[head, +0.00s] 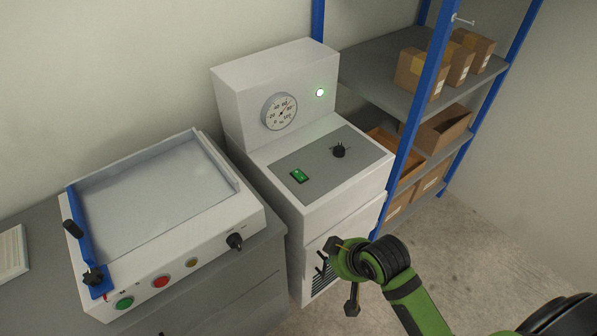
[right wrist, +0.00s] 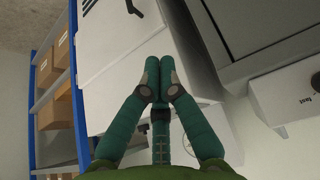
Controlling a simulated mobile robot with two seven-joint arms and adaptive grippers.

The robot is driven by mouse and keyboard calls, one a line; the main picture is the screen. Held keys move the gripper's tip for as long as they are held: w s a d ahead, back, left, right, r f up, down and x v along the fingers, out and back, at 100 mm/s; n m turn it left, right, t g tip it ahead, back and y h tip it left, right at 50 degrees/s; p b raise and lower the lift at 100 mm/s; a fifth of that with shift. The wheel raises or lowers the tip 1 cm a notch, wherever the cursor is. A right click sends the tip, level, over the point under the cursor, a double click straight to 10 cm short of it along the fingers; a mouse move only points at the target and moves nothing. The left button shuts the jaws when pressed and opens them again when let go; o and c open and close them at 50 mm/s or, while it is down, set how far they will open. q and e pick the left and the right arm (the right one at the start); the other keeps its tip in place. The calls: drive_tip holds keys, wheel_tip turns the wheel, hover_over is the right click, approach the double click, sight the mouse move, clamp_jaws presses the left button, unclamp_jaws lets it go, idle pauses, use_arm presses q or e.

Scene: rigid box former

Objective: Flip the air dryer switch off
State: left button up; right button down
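The air dryer (head: 318,215) is a white cabinet with a raised back housing, a round gauge (head: 279,111) and a lit greenish-white lamp (head: 320,93). On its grey sloped panel are a green rocker switch (head: 299,176) at the left and a black knob (head: 339,151) at the right. My right gripper (right wrist: 159,66) has its fingertips together, with nothing seen between them. In the head view my right arm comes in from the lower right, and its end is in front of the dryer's lower front, below the switch. My left gripper is not in view.
A white box former (head: 160,205) with a blue bar, black knobs and coloured buttons stands on a grey cabinet to the left. A blue-framed shelf (head: 375,75) with cardboard boxes stands right of the dryer. Bare floor (head: 480,245) shows at the right.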

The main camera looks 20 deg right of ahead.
drive_tip(key=w+d+r+n+t+y, duration=0.1)
drive_tip(key=w+r+t, duration=0.3)
drive_tip(key=w+r, duration=1)
drive_tip(key=w+d+y, duration=0.1)
drive_tip(key=w, duration=0.2)
drive_tip(key=shift+w+r, duration=0.25)
drive_tip(key=shift+r, duration=0.15)
drive_tip(key=shift+f, duration=0.1)
hover_over(298, 177)
wheel_tip(298, 177, down, 6)
drive_tip(key=shift+s+f+p, duration=0.1)
drive_tip(key=shift+p, duration=0.2)
wheel_tip(298, 177, down, 3)
drive_tip(key=shift+r, duration=0.15)
drive_tip(key=shift+d+f, duration=0.1)
drive_tip(key=shift+f, duration=0.5)
